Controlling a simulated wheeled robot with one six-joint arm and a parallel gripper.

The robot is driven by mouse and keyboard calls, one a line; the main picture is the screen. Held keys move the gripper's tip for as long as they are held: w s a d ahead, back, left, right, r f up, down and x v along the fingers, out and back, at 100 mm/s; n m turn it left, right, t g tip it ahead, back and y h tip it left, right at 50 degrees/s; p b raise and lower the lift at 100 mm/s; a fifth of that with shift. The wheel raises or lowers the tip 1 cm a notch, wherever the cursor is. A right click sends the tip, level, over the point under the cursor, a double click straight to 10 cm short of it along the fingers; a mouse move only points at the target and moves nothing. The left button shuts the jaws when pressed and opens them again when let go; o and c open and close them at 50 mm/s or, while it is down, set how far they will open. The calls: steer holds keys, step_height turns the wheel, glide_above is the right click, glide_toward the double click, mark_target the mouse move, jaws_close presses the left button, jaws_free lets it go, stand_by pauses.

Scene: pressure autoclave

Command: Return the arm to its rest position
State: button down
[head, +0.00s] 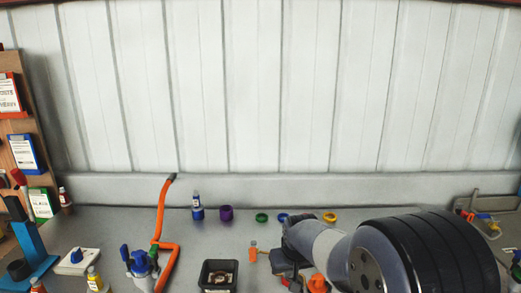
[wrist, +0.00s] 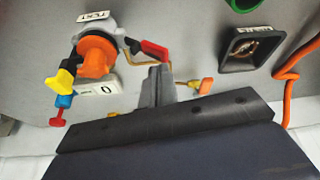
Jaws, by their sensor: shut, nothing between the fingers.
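My arm (head: 400,255) reaches in from the lower right of the head view, over the grey worktop (head: 110,220). In the wrist view my gripper (wrist: 158,72) is shut and empty, with its fingers pointing towards the worktop. In the head view its fingertips are hard to make out behind the arm. In the wrist view the fingers appear beside a grey fitting with an orange knob (wrist: 96,57) and a red-handled lever (wrist: 150,49). I cannot tell the gap between them.
A black square container (head: 218,275) stands left of my arm. An orange hose (head: 161,215) rises further left. Small bottles and coloured rings line the back of the worktop before a white panelled wall (head: 255,90). A blue stand (head: 33,245) is at far left.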

mark_target(318, 279)
steer(key=shift+w+d+f+m+t+y+b, duration=0.1)
steer(key=shift+w+d+f+m+y+b, duration=0.1)
steer(key=shift+d+y+b, duration=0.85)
steer(key=shift+w+d+f+m+t+y+b, duration=0.15)
steer(key=shift+d+y, duration=0.4)
steer(key=shift+d, duration=1.1)
steer(key=shift+w+d+f+m+t+y+b, duration=0.2)
steer(key=shift+d+y+b, duration=0.55)
steer(key=shift+d, duration=0.6)
steer(key=shift+s+d+r+g+y, duration=0.1)
steer(key=shift+d+r+g+y, duration=0.15)
steer(key=v, duration=0.7)
steer(key=shift+s+r+b, duration=0.2)
steer(key=shift+r+b, duration=0.05)
steer(key=shift+b, duration=0.05)
